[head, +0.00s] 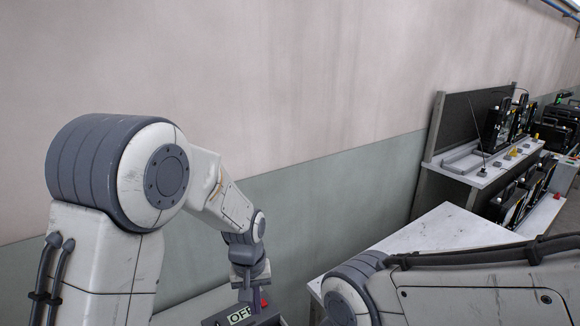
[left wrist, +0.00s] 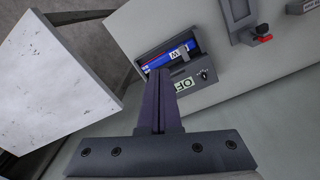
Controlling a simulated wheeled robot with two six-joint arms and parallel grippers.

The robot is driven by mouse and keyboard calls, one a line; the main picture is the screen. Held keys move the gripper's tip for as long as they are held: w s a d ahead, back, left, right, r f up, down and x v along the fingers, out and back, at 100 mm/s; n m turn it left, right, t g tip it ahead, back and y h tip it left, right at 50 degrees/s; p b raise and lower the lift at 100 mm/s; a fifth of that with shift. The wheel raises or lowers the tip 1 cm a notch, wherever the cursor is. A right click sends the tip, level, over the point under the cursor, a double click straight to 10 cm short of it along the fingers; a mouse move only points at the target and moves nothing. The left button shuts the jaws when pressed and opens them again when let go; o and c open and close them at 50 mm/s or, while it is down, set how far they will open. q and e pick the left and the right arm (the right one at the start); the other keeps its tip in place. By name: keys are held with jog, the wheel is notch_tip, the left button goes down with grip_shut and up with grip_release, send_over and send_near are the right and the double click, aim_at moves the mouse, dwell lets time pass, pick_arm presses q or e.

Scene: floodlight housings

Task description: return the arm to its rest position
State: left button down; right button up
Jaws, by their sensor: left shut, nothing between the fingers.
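My left arm (head: 140,190) comes in from the left of the head view, bent over at the elbow with its forearm reaching down. My left gripper (head: 256,300) points down at the bottom of that view, close to a dark unit with an OFF display (head: 240,316). In the left wrist view its two dark fingers (left wrist: 158,90) are together with nothing between them.
A dark holder with a blue item (left wrist: 170,55) is on the pale surface near the display. A bracket with a red part (left wrist: 262,38) lies to its right. A white tabletop (head: 440,230) is right of the left arm. A workbench (head: 480,175) with black housings stands farther back.

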pick_arm(q)
jog(key=s+d+r+m+b, duration=0.1)
jog(key=s+m, duration=0.3)
jog(key=s, duration=0.7)
jog(key=s+d+r+m+b, duration=0.2)
jog(key=s+m, duration=0.3)
jog(key=s, duration=0.7)
jog(key=shift+d+r+h+b, duration=0.2)
jog(key=shift+r+h+b, duration=0.1)
jog(key=shift+r+b, duration=0.35)
